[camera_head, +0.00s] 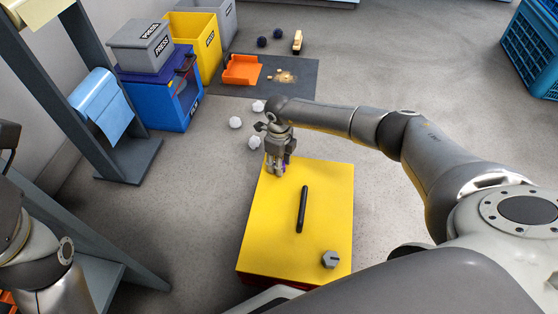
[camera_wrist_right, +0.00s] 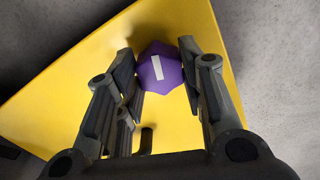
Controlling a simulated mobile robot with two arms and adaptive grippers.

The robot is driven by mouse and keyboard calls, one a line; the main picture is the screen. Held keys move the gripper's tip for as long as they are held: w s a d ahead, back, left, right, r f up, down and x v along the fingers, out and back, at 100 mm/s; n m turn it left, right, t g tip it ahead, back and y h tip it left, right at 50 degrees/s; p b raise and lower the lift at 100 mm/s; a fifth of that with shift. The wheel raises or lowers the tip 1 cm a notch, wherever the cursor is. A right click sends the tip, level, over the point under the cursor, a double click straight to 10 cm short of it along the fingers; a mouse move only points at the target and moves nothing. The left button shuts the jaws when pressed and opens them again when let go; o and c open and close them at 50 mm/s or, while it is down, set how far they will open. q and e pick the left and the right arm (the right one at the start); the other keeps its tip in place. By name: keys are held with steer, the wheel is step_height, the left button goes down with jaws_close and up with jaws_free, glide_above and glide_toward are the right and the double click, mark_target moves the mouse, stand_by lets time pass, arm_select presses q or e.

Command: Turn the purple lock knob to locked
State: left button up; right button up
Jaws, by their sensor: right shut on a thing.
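The purple lock knob (camera_wrist_right: 150,76) is a faceted knob with a white bar mark on its face. In the right wrist view it sits between my right gripper's fingers, and the white bar runs nearly upright, slightly tilted. My right gripper (camera_head: 277,170) is shut on the knob at the far left corner of the yellow panel (camera_head: 271,225). In the head view the fingers hide most of the knob, with only a sliver of purple showing. Part of my left arm shows at the lower left, but its gripper is out of view.
A black bar handle (camera_head: 302,209) and a grey hexagonal knob (camera_head: 330,259) are on the yellow panel. White crumpled balls (camera_head: 235,122) lie on the floor beyond it. Blue (camera_head: 166,105) and yellow (camera_head: 196,41) bins stand at the back left. The floor right of the panel is clear.

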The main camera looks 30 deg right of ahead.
steer(key=shift+n, duration=1.7)
steer(key=o, duration=1)
steer(key=shift+o, duration=0.2)
step_height(320, 180, up, 12)
